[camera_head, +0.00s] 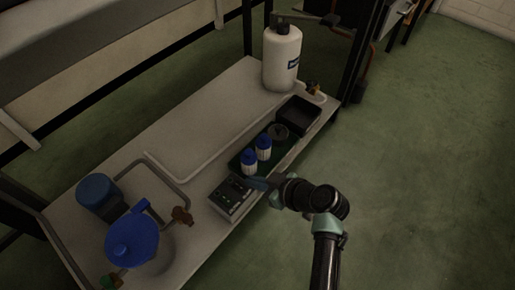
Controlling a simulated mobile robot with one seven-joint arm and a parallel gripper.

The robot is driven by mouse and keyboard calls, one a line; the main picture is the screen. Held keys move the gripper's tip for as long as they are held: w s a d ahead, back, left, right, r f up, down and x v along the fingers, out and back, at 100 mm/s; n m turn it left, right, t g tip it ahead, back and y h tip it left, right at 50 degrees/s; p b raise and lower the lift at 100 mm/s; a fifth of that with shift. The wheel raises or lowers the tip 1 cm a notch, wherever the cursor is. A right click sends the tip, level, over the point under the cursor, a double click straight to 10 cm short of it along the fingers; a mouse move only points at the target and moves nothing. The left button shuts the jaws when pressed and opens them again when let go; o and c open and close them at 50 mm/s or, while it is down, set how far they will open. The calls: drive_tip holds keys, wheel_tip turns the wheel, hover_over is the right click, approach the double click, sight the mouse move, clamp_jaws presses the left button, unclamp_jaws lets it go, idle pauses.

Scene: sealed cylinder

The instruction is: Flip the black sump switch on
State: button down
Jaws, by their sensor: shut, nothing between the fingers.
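A small control box (231,198) with a dark top panel sits at the front edge of the pale bench. Small switches show on its panel, but they are too small and dark to tell which is the black sump switch. My arm reaches in from the lower right. My gripper (254,183) is shut and empty, with its tips at or just above the right end of the box. I cannot tell whether it touches a switch.
Two white bottles with blue caps (256,155) stand on a dark tray just behind my gripper. A black bin (299,114) is farther back. A large white bottle (282,58) stands at the far end. Blue-topped vessels (132,240) and pipes occupy the near left. Green floor is clear at right.

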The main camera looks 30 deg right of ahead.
drive_tip(key=b, duration=0.3)
hover_over(239, 187)
drive_tip(key=s, duration=0.1)
drive_tip(key=f, duration=0.4)
drive_tip(key=shift+s+d, duration=0.2)
drive_tip(key=shift+d, duration=0.15)
drive_tip(key=f+b, duration=0.1)
drive_tip(key=w+f+b, duration=0.1)
drive_tip(key=shift+a+f+b, duration=0.2)
drive_tip(key=shift+f+b, duration=0.2)
drive_tip(key=shift+w+f+b, duration=0.1)
drive_tip(key=shift+f+b, duration=0.3)
drive_tip(key=shift+f, duration=0.05)
drive_tip(key=g+p, duration=0.1)
drive_tip(key=p, duration=0.1)
drive_tip(key=shift+w+a+r+p, duration=0.15)
drive_tip(key=shift+p, duration=0.15)
drive_tip(key=shift+f+b, duration=0.4)
drive_tip(key=shift+b, duration=0.05)
